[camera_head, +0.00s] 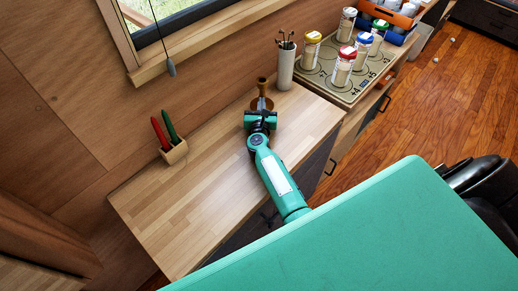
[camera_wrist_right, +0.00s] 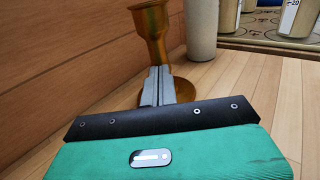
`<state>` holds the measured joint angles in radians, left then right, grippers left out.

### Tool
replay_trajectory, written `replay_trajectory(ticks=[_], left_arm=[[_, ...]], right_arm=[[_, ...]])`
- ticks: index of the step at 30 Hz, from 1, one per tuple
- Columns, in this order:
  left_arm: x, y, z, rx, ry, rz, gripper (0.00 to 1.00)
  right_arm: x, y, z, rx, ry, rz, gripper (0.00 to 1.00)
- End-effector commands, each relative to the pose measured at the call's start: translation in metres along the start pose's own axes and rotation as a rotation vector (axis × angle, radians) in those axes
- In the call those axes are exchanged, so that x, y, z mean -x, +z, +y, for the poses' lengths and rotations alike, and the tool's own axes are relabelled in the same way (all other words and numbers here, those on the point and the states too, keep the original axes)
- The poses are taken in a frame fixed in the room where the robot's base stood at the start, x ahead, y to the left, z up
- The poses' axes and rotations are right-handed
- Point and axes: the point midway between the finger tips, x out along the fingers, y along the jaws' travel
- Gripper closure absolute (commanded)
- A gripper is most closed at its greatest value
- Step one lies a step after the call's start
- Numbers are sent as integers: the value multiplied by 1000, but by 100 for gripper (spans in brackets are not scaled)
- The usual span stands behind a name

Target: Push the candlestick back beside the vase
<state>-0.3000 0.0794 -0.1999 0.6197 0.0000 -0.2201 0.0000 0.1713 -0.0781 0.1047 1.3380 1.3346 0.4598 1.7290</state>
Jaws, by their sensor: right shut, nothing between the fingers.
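The brass candlestick (camera_head: 262,88) stands upright on the wooden counter, just left of the vase. It also shows in the right wrist view (camera_wrist_right: 153,22), directly ahead of the fingers. The pale cylindrical vase (camera_head: 285,70), with several thin brown sticks in it, stands at the back of the counter; its lower part shows in the right wrist view (camera_wrist_right: 202,30). My right gripper (camera_head: 261,106) is shut and empty, its fingertips at the candlestick's stem and over its round base. Whether they touch is unclear. My left gripper is not in view.
A small wooden holder (camera_head: 174,153) with a red and a green handle stands at the counter's left. Several jars (camera_head: 343,65) with coloured lids stand on a patterned board (camera_head: 325,84) right of the vase. The wooden wall runs behind; the counter's middle (camera_head: 205,185) is clear.

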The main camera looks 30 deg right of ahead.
Motion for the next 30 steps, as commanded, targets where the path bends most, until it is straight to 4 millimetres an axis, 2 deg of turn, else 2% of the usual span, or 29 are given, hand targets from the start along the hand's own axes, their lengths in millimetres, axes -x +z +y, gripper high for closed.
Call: replay_trajectory(ticks=[1,5,18,23,30], left_arm=[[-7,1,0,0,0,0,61],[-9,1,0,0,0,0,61],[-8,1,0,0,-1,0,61],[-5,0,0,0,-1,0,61],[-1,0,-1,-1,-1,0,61]], right_arm=[[-8,-3,0,-1,-1,-1,100],[-16,-1,0,0,0,0,100],[-15,0,0,1,0,1,100],[2,0,0,0,1,2,100],[51,0,0,0,0,3,100]])
